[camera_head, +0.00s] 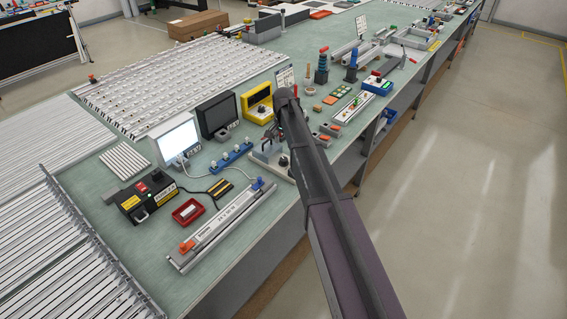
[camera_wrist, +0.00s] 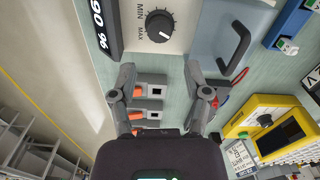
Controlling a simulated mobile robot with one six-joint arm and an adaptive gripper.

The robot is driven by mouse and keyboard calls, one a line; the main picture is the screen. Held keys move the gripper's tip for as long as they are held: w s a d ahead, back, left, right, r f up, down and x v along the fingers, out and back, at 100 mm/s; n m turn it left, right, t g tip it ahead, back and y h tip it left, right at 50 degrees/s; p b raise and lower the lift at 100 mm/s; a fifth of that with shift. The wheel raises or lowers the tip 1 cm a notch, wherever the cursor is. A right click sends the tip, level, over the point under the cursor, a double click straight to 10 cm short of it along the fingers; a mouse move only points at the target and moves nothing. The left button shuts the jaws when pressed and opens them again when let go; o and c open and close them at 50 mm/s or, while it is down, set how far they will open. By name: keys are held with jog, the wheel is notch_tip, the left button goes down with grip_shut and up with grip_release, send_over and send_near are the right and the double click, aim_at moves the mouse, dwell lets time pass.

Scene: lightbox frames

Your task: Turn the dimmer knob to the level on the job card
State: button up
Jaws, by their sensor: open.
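The dimmer knob (camera_wrist: 160,26) is black and round with a tick ring, on a pale grey panel (camera_wrist: 182,10) marked MIN and MAX, at the top of the wrist view. In the head view the knob (camera_head: 283,160) shows beside my arm's end. My gripper (camera_wrist: 158,80) is open and empty, its two fingers spread below the knob in the wrist view and apart from it. It also shows in the head view (camera_head: 271,138), small and dark. The knob's exact setting is too small to read. A white printed card (camera_wrist: 240,158) stands by a yellow device; I cannot read its level.
A black strip with white numerals (camera_wrist: 103,22) borders the panel. A grey handle (camera_wrist: 236,50) rises to the right of the knob. Grey blocks with orange parts (camera_wrist: 150,105) lie below. A lit lightbox (camera_head: 178,138) and the yellow device (camera_head: 258,101) stand on the bench.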

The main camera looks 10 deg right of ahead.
aim_at(284, 159)
jog(key=shift+f+b, duration=4.05)
jog(key=shift+f, duration=0.3)
grip_shut()
